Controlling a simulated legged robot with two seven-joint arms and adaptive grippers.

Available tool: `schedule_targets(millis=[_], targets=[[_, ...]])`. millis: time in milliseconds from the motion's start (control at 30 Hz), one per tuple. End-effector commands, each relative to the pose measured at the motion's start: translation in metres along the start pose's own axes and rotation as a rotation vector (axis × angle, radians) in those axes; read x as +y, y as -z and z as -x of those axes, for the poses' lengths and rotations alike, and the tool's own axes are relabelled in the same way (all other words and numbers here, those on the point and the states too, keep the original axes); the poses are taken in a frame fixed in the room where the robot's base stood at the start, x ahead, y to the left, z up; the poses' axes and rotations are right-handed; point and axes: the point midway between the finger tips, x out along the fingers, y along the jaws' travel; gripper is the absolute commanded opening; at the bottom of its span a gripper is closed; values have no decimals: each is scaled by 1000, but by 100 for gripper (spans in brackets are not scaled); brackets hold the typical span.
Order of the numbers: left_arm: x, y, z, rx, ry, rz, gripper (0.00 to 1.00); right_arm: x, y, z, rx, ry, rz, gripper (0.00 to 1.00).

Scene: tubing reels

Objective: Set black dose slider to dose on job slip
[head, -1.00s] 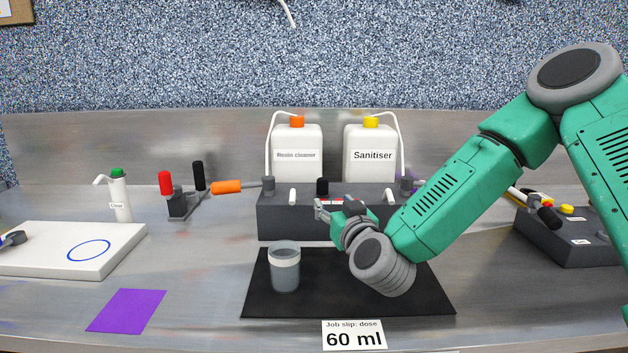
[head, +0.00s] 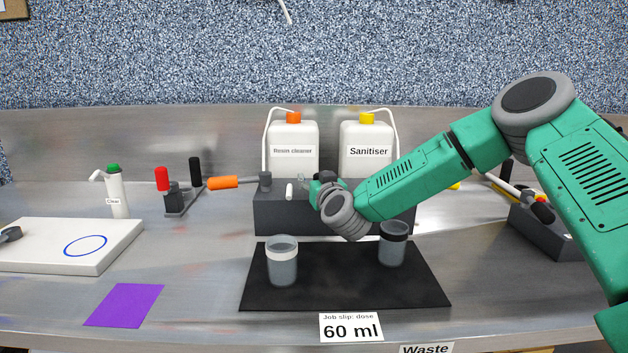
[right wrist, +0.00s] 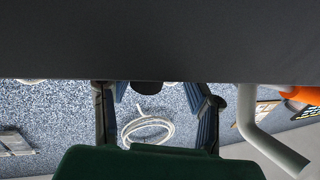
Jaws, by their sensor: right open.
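The job slip (head: 351,328) at the front of the bench reads "60 ml". The dark dosing box (head: 283,215) stands behind the black mat, with a white knob (head: 289,190) on its left part. My right gripper (head: 306,184) is at the box's upper front and is open. In the right wrist view, a black rounded knob (right wrist: 146,87), which looks like the dose slider, shows between the spread fingers (right wrist: 155,110), with no clear contact. In the head view, the gripper hides the slider and scale, so its setting cannot be read. My left gripper is not in view.
Two cups, white-banded (head: 283,265) and black-banded (head: 393,247), stand on the black mat (head: 335,290) below my right arm. Resin cleaner (head: 292,150) and Sanitiser (head: 367,151) bottles stand behind. An orange handle (head: 223,183) lies left of the box.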

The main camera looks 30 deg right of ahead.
Motion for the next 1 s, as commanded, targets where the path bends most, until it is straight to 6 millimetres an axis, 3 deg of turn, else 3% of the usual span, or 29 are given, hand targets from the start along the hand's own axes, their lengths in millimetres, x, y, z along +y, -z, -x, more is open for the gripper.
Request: schedule_targets(millis=[167, 267, 300, 567, 800, 1000], targets=[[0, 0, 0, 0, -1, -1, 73, 3, -1, -1, -1, -1, -2, 42], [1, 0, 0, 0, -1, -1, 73, 1, -1, 0, -1, -1, 0, 7], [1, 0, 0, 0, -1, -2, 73, 0, 0, 0, -1, -1, 0, 0], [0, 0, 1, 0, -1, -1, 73, -2, 2, 2, 0, 0, 4, 0], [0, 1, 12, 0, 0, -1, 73, 34, 5, 12, 3, 1, 2, 0], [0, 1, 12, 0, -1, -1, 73, 38, 3, 14, 3, 4, 1, 0]])
